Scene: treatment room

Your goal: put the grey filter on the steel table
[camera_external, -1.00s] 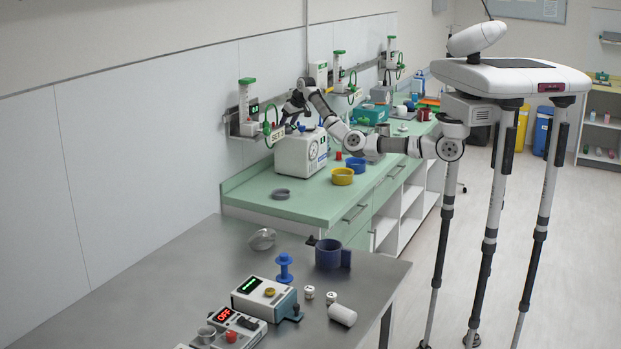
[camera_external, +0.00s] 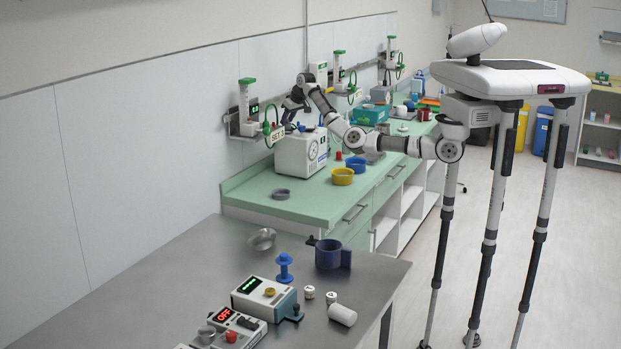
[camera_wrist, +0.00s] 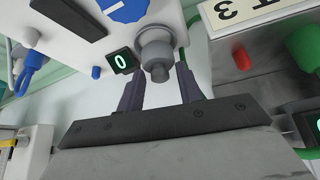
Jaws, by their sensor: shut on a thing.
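The grey filter (camera_wrist: 156,50) looks like a stubby grey cylinder with a narrower end, set against the side of a white machine in the wrist view. My gripper (camera_wrist: 160,74) is shut on it, with one dark finger on each side. In the external view my gripper (camera_external: 294,104) is behind the white machine (camera_external: 301,153) by the wall, and the filter is hidden there. The steel table (camera_external: 190,262) is in the foreground, apart from my gripper.
The green counter (camera_external: 315,200) carries a yellow ring (camera_external: 343,176), a blue ring (camera_external: 355,164) and a grey ring (camera_external: 281,194). The steel table holds a blue spool (camera_external: 284,268), a dark blue mug (camera_external: 328,254) and control boxes (camera_external: 265,297). Its far left part is clear.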

